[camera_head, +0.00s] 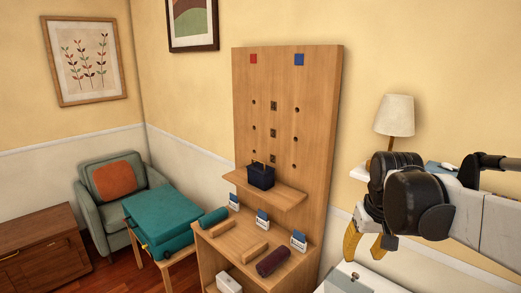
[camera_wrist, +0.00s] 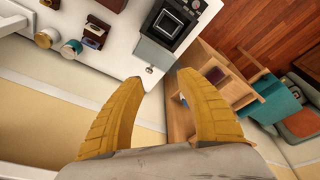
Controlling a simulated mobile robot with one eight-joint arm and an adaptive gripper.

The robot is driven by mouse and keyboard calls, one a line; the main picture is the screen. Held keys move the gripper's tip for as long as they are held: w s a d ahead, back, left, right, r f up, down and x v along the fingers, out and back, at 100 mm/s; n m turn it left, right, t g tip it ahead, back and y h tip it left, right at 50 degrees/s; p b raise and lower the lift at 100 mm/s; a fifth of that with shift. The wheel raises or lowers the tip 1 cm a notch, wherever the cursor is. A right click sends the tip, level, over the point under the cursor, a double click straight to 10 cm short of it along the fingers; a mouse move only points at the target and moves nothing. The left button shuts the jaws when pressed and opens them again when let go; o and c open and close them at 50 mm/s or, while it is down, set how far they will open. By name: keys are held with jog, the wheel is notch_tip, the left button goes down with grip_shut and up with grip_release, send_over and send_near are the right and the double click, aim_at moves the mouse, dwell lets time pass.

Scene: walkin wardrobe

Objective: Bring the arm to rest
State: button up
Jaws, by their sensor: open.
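My arm reaches in from the right side of the head view, with black joints and pale links. My gripper (camera_head: 365,243) hangs at its end with yellow fingers pointing down, in front of the wall to the right of the wooden pegboard unit. In the wrist view my gripper (camera_wrist: 160,77) shows two yellow fingers spread apart, with nothing between them. The fingers touch nothing that I can see. Below them in the wrist view is a white surface (camera_wrist: 118,58) holding several small items.
The wooden pegboard unit (camera_head: 325,110) has a shelf with a dark blue container (camera_head: 261,177). A teal case (camera_head: 160,212) rests on a bench beside a green armchair (camera_head: 97,209). A lamp (camera_head: 394,115) stands behind my arm.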

jog(key=s+a+f+t, duration=0.1)
jog(key=s+a+t, duration=0.1)
jog(key=s, duration=0.5)
jog(key=s+a+f+t, duration=0.2)
jog(key=s+a, duration=0.1)
jog(key=s, duration=0.4)
jog(key=shift+s+a+f, duration=0.2)
jog(key=shift+s+a, duration=0.05)
jog(key=shift+s, duration=0.1)
